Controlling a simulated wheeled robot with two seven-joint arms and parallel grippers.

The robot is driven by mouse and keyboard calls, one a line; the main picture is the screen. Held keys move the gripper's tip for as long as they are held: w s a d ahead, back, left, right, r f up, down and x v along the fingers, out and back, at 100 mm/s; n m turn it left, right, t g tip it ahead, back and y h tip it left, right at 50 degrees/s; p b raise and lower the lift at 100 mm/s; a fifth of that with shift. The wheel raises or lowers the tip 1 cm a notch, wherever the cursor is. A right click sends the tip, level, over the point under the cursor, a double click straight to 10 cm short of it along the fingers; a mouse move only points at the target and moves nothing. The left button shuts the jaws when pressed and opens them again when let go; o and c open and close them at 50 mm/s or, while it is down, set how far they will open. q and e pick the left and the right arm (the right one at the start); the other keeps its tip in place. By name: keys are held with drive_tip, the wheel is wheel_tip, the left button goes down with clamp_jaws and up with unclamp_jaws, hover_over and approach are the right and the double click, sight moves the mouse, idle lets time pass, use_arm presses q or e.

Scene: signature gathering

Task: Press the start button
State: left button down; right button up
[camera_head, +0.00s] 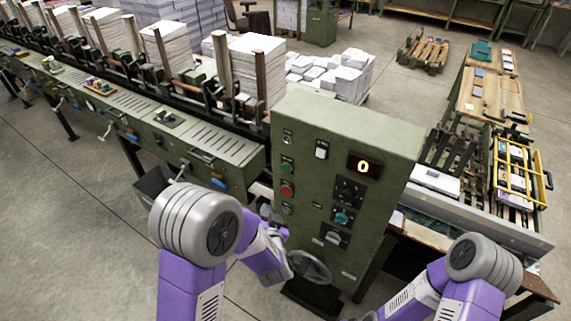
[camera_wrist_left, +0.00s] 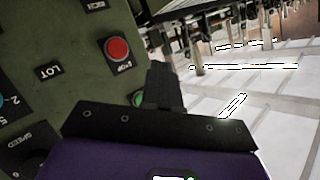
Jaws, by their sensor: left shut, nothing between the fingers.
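The green start button (camera_head: 286,166) sits on the front of the green control cabinet (camera_head: 330,118), above the red stop button (camera_head: 287,189). In the left wrist view the red stop button (camera_wrist_left: 118,50) shows clearly, and the green button (camera_wrist_left: 138,98) is partly hidden by my gripper. My left gripper (camera_wrist_left: 160,78) is shut and empty, with its dark fingers close to the panel beside the buttons. I cannot tell whether it touches the panel. My right arm shows at the lower right of the head view, but its gripper is not visible.
The cabinet also carries a lit display (camera_head: 364,166) reading 0, several knobs and a handwheel (camera_head: 310,267). A long gathering machine (camera_head: 150,115) with paper stacks runs off to the left. A table with a yellow rack (camera_head: 520,168) stands at right. Grey floor is clear at lower left.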

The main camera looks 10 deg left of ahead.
sight(286, 168)
use_arm(q)
drive_tip(key=shift+t+y, duration=0.6)
drive_tip(key=shift+y, duration=0.3)
drive_tip(key=r, duration=0.6)
drive_tip(key=shift+a, duration=0.25)
drive_tip(key=shift+w, duration=0.1)
drive_tip(key=w+d+p, duration=0.1)
drive_tip(key=w+d, duration=0.2)
drive_tip(key=w, duration=0.5)
drive_tip(key=shift+w+f, duration=0.1)
drive_tip(key=shift+w, duration=0.05)
idle(0.8)
drive_tip(key=shift+w+d, duration=0.15)
drive_tip(key=shift+w, duration=0.15)
